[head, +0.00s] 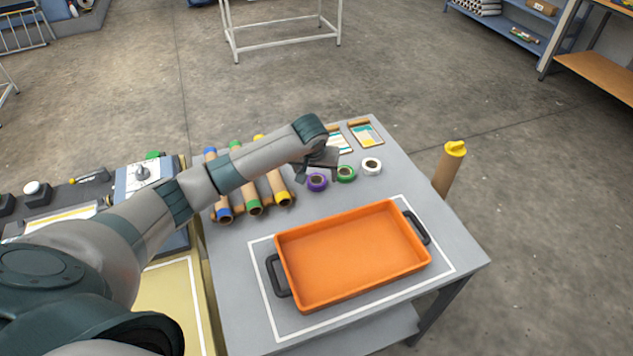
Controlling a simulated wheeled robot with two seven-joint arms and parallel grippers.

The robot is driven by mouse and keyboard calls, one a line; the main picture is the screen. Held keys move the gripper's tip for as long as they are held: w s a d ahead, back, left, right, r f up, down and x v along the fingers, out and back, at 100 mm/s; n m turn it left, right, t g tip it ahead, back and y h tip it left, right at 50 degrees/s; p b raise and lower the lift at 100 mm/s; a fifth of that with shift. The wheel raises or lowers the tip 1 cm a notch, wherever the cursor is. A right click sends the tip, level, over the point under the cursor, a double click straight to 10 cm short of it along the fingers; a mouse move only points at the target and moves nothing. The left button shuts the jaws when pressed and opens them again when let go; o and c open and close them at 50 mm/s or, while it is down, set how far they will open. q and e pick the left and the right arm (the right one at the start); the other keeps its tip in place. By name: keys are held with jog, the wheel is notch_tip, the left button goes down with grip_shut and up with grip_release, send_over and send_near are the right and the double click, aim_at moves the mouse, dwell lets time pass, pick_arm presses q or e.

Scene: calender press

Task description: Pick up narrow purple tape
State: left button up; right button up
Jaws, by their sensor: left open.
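The narrow purple tape (317,182) is a small roll lying on the grey table, left of a green roll (346,174) and a white roll (372,166). My left arm comes in from the left and reaches over the table. My left gripper (318,168) is open and points down just above and behind the purple tape. It hides part of the table behind the rolls, and I cannot tell whether it touches the tape. My right gripper is not in view.
An orange tray (350,262) with black handles sits empty in a white outline in front of the rolls. Several brown tubes with coloured ends (276,184) lie to the left. A brown tube with a yellow cap (449,170) stands beyond the table's right edge.

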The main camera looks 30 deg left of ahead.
aim_at(316, 180)
pick_arm(q)
jog(key=shift+a, duration=0.1)
jog(key=shift+w+a+f+p, duration=0.15)
jog(key=shift+w+f+p, duration=0.2)
jog(key=shift+f+p, duration=0.2)
jog(key=shift+p+x, duration=0.5)
jog(key=shift+x, duration=1.4)
jog(key=shift+a, duration=0.1)
jog(key=shift+c, duration=0.6)
jog(key=c, duration=1)
